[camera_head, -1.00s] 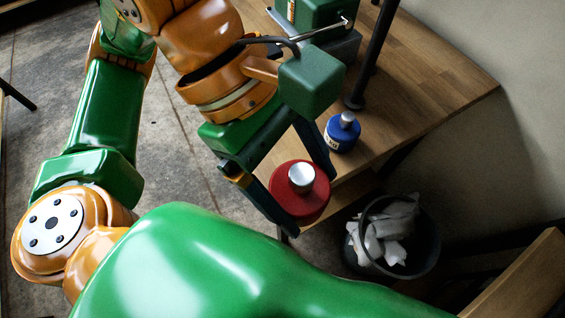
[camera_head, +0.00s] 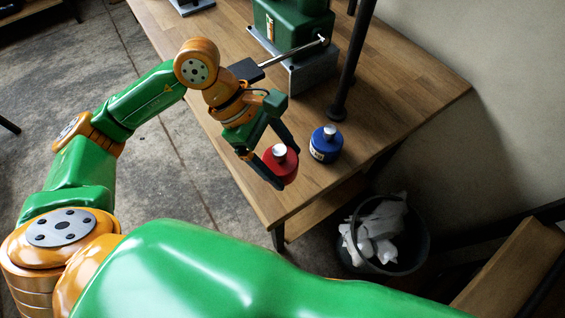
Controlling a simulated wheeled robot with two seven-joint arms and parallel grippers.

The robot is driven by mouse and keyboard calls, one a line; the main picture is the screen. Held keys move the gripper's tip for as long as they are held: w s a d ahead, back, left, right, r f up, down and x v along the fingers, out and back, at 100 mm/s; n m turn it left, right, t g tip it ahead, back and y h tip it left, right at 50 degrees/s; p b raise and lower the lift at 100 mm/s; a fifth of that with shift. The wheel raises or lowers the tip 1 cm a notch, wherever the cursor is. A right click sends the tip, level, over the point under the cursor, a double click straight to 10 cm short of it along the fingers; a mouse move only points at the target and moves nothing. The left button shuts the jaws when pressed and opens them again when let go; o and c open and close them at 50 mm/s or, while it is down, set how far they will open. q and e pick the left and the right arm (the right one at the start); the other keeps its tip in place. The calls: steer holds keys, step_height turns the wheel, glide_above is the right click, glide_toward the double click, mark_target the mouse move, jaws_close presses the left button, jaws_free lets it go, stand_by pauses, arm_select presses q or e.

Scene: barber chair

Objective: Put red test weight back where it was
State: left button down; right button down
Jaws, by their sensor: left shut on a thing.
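The red test weight (camera_head: 284,169) has a silver knob on top and is upright. My left gripper (camera_head: 281,167) is shut on it, with a dark finger on either side. In the picture they lie over the wooden table, near its front left edge; I cannot tell whether the weight touches the tabletop. A blue weight (camera_head: 325,148) with a silver knob and a pale label stands on the table just to the right of the red one. My right gripper is not in view.
The wooden table (camera_head: 400,95) carries a green machine (camera_head: 290,25) with a metal rod on a grey base. A dark post (camera_head: 352,62) rises behind the blue weight. A dark bin (camera_head: 421,251) with crumpled white paper stands below the table's front right edge.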

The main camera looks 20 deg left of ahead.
mark_target(279, 165)
arm_select(q)
steer(key=f, duration=0.3)
steer(key=shift+w+a+f, duration=0.1)
steer(key=shift+w+f, duration=0.2)
steer(key=shift+f, duration=0.05)
steer(key=shift+f, duration=0.15)
jaws_free()
steer(key=shift+s, duration=0.1)
steer(key=shift+r, duration=0.25)
steer(key=shift+a+r, duration=0.25)
steer(key=b+v, duration=0.1)
steer(key=v, duration=1)
